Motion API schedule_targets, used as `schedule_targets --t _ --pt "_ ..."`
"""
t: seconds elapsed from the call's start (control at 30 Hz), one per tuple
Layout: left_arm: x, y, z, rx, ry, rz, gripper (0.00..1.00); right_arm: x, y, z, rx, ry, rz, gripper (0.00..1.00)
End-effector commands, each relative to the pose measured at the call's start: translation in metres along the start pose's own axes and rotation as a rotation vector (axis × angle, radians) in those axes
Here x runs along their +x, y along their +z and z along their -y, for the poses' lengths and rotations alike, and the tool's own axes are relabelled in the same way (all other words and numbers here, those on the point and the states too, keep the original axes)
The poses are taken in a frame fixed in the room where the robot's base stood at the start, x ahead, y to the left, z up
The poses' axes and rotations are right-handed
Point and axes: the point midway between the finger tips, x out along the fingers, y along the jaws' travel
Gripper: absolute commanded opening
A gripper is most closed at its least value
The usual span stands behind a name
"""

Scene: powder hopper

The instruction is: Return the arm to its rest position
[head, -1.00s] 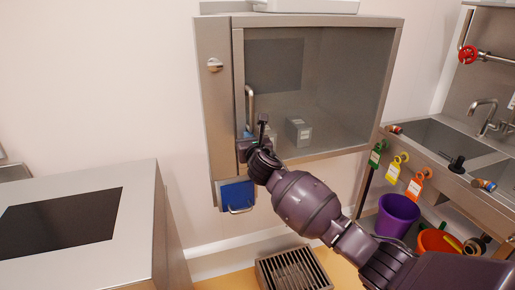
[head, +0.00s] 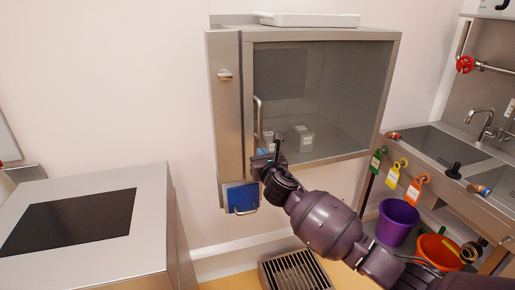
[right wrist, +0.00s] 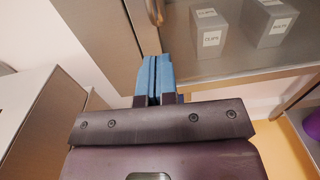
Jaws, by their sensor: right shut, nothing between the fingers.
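My right gripper (head: 264,151) is in front of the lower left of a steel wall cabinet (head: 228,120), by the lower end of its door handle (head: 258,118). In the right wrist view its two blue fingers (right wrist: 152,78) are together with nothing between them. The handle's end (right wrist: 155,12) shows just beyond the fingertips, apart from them in the picture. The cabinet's clear door looks shut. My right arm reaches in from the lower right. My left gripper is not in view.
Small grey boxes (head: 302,137) stand inside the cabinet. A blue holder (head: 241,197) hangs below it. A steel counter with a dark panel (head: 70,220) is at left. A sink bench (head: 430,165) is at right, with a purple bucket (head: 397,222) below. A floor grate (head: 295,270) lies below.

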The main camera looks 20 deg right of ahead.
Motion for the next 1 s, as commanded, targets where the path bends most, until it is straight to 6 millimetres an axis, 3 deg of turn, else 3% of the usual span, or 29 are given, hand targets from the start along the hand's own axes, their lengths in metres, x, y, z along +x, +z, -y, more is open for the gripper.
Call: schedule_targets --t 0.3,0.63,0.77,1.0 --pt "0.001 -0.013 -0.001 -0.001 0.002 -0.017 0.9 -0.049 -0.001 0.001 -0.001 0.001 -0.002 0.0" --pt "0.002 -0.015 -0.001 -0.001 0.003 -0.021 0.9 -0.064 -0.001 0.001 0.071 0.003 -0.002 0.0" --pt "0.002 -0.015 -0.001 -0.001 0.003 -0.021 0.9 -0.064 -0.001 -0.003 0.26 0.024 -0.005 0.0" --pt "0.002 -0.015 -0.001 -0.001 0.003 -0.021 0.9 -0.067 0.012 -0.018 0.801 0.107 -0.039 0.0"
